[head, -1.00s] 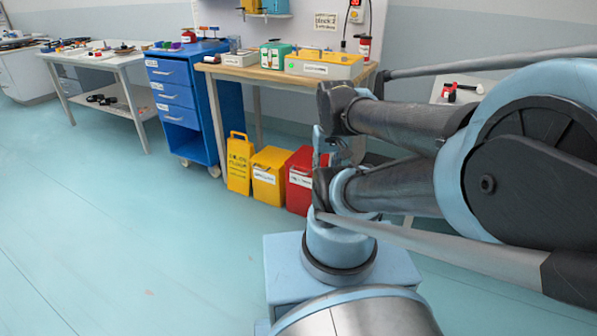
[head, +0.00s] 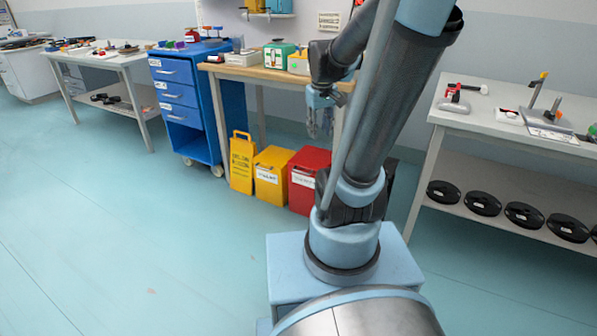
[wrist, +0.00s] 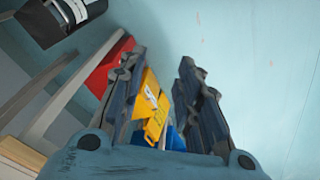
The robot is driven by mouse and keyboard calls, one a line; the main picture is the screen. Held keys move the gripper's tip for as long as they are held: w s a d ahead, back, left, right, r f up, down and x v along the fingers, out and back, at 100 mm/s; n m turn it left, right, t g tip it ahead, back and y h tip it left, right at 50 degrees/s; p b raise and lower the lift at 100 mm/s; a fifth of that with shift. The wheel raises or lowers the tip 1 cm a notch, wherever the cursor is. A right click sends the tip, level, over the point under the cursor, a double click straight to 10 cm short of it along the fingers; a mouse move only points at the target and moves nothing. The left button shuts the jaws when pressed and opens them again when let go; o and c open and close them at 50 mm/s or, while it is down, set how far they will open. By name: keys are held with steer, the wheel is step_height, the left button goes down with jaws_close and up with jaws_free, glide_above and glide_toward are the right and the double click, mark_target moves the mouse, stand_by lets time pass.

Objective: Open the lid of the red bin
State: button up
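The red bin (head: 306,176) stands on the floor right of the yellow bin (head: 271,173), its lid down. My arm hides part of its right side. In the wrist view the red bin (wrist: 103,68) shows at the left, partly behind a finger, with the yellow bin (wrist: 152,103) between the fingers. My gripper (head: 320,128) hangs above and beyond the red bin in the head view, near the wooden bench's right end. In the wrist view its fingers (wrist: 165,75) are apart with nothing between them.
A yellow floor sign (head: 241,162) and a blue drawer cart (head: 187,105) stand left of the bins. Floor in front is clear.

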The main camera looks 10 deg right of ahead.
steer(key=w+a+f+n, duration=0.15)
steer(key=w+f, duration=0.35)
steer(key=w, duration=0.6)
steer(key=w+f+n, duration=0.2)
steer(key=w+f, duration=0.3)
steer(key=w, duration=0.5)
steer(key=w+a+f+n, duration=0.15)
steer(key=w+f, duration=0.35)
steer(key=w, duration=0.6)
steer(key=w+f, duration=0.3)
steer(key=f, duration=0.6)
steer(key=w+d+f+n, duration=0.1)
steer(key=w+f, duration=0.1)
steer(key=f, duration=0.8)
steer(key=w+f+n, duration=0.1)
steer(key=w+f, duration=0.2)
steer(key=f, duration=0.6)
steer(key=shift+w+d+f+h, duration=0.15)
steer(key=shift+w+d+h, duration=0.2)
steer(key=shift+h, duration=0.05)
jaws_close()
